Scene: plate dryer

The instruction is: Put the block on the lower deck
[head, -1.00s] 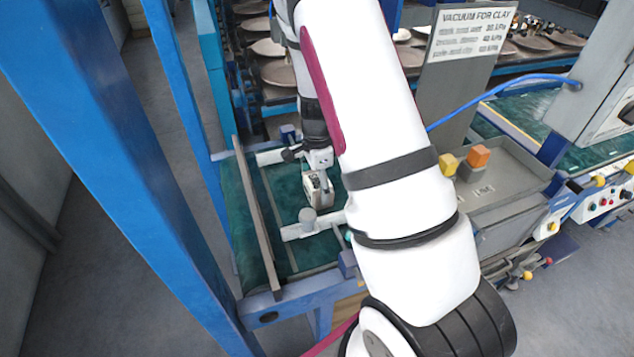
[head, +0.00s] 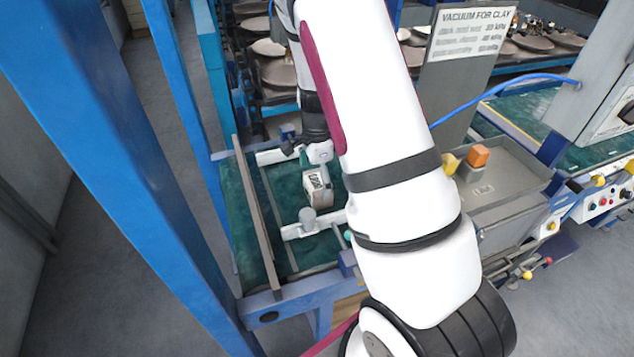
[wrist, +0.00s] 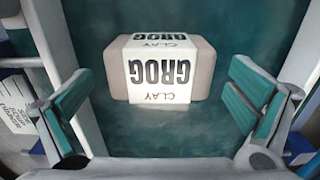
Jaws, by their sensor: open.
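The block (wrist: 160,70) is pale beige with a white band lettered "CLAY GROG". In the wrist view it rests on a dark green deck (wrist: 160,130), between and beyond my fingers. It also shows in the head view (head: 318,188), on the green surface (head: 285,190) between two white crossbars. My gripper (wrist: 158,95) is open, its green-padded fingers apart on either side with clear gaps to the block. In the head view my gripper (head: 308,158) is just behind the block, partly hidden by my arm.
White crossbars, the nearer one (head: 300,231) with a grey knob, flank the block. A grey rail (head: 257,215) runs along the left. A blue post (head: 120,170) stands close at left. A grey tray (head: 510,188) with an orange-topped button is at right. Racks of plates are behind.

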